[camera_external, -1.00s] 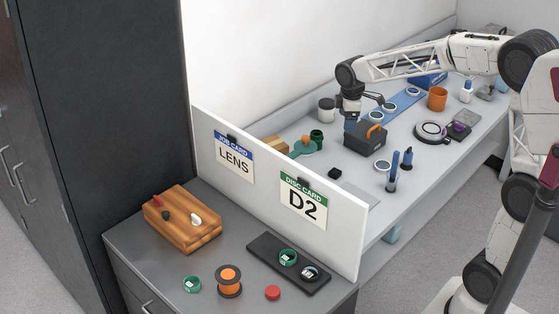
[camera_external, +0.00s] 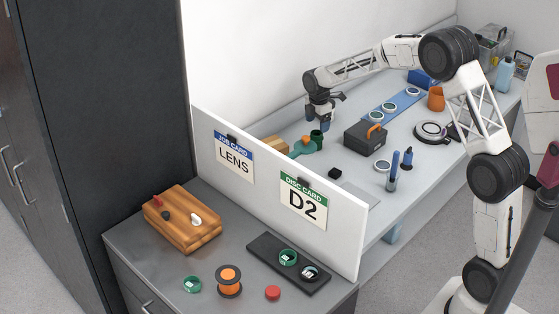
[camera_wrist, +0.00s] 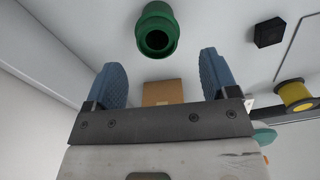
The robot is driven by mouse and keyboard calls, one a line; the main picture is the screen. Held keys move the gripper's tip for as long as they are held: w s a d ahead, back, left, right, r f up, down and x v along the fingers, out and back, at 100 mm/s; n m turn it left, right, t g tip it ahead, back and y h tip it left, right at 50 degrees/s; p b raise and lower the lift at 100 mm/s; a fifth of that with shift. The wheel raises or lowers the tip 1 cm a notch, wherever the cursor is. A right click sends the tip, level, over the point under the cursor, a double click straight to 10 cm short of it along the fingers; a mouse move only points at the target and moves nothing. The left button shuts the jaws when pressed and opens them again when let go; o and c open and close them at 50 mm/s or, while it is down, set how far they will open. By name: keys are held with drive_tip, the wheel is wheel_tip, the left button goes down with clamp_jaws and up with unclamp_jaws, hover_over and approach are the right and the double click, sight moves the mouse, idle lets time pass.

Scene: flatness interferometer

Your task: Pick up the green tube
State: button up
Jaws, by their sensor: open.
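The green tube (camera_external: 316,136) stands on the far bench behind the white partition. In the wrist view the green tube (camera_wrist: 157,30) shows its round open mouth near the top edge, ahead of the fingers and roughly centred between them. My gripper (camera_external: 319,124) is just above the tube and overlaps its top edge in the outside view; I cannot tell the exact gap. In the wrist view my gripper (camera_wrist: 160,75) has its two blue fingers wide apart, with nothing held.
Beside the tube lie a teal-green piece (camera_external: 302,149) and a tan block (camera_external: 274,146). A dark toolbox (camera_external: 365,138) with an orange handle stands to the right. The partition (camera_external: 345,225) carries cards LENS and D2. A black cube (camera_external: 335,173) sits nearby.

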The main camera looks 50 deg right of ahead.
sight(317, 135)
drive_tip(key=shift+w+d+f, duration=0.15)
drive_tip(key=shift+w+f, duration=0.05)
drive_tip(key=shift+f, duration=0.05)
drive_tip(key=shift+f, duration=1.3)
drive_tip(key=shift+f, duration=2.6)
drive_tip(key=c, duration=0.9)
drive_tip(key=shift+r, duration=0.1)
